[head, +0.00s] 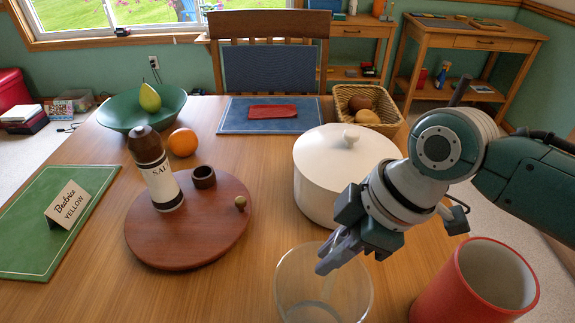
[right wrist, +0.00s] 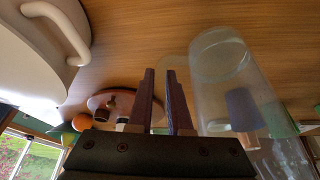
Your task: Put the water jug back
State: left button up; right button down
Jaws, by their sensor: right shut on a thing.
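The clear water jug (head: 322,300) stands at the near edge of the head view, partly cut off by the frame. It also shows in the right wrist view (right wrist: 228,85), beside my fingers. My right gripper (head: 332,256) is at the jug's upper right side in the head view. In the right wrist view its two fingers (right wrist: 165,100) have a narrow gap, with a faint clear loop, seemingly the jug's handle, at their tips. The gripper is shut on the jug. My left gripper is not in view.
A white lidded pot (head: 335,180) stands just behind my right gripper. A red container (head: 450,290) is at the near right. A round wooden board (head: 215,245) holds a salt mill (head: 155,175) and a small dark cup (head: 204,177). Bare table lies between board and jug.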

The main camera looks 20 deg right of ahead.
jog(key=shift+f, duration=0.95)
jog(key=shift+f, duration=0.15)
jog(key=c, duration=0.8)
grip_release()
jog(key=shift+c, duration=0.2)
jog(key=shift+r, duration=0.4)
jog(key=p+v, duration=0.3)
jog(key=v, duration=0.8)
jog(key=shift+r, duration=0.2)
jog(key=shift+s+d, duration=0.1)
jog(key=shift+d, duration=0.05)
